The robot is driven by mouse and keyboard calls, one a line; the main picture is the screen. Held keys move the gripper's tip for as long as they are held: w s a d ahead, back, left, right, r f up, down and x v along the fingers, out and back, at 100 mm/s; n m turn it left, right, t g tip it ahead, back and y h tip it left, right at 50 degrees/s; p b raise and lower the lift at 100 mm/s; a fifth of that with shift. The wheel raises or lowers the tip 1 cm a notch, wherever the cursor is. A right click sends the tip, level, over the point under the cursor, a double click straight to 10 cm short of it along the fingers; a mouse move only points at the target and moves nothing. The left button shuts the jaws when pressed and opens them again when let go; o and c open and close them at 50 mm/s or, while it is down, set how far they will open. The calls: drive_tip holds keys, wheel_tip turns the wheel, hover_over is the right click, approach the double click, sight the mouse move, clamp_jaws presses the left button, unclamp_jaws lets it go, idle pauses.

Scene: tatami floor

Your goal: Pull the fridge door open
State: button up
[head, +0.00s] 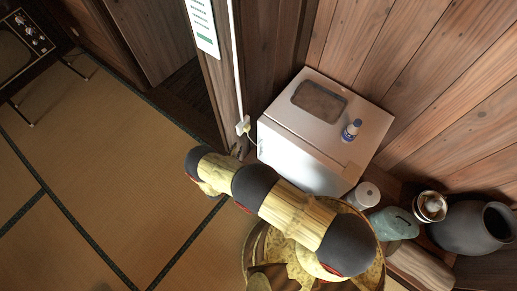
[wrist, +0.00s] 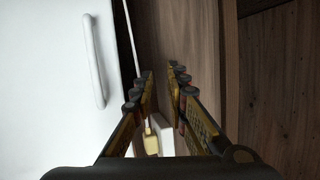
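The small white fridge (head: 300,165) stands against the wooden wall in the head view, and its door appears closed. In the wrist view the white door (wrist: 45,115) fills the left side, with its vertical white handle (wrist: 94,62) near the door's right edge. My gripper (wrist: 162,75) is open, with an empty gap between its two fingers. It is to the right of the handle and apart from it in the picture, with a wooden post behind the gap. In the head view my arm reaches toward the fridge's left side and hides part of its front.
A wall outlet with a plug and cord (head: 243,126) is beside the fridge. A small blue-and-white bottle (head: 351,130) stands on top. A white canister (head: 367,194), a teal jar (head: 394,223) and a grey pot (head: 465,228) are to the right. Tatami floor (head: 100,170) is clear at left.

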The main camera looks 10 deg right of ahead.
drive_tip(key=s+d+t+h, duration=0.2)
drive_tip(key=s+d+h, duration=0.1)
drive_tip(key=s+d, duration=0.4)
drive_tip(key=shift+m, duration=0.3)
drive_tip(key=shift+f+b+x, duration=0.2)
drive_tip(key=shift+b+x, duration=0.9)
drive_tip(key=shift+x, duration=2.95)
drive_tip(key=shift+c, duration=0.2)
clamp_jaws()
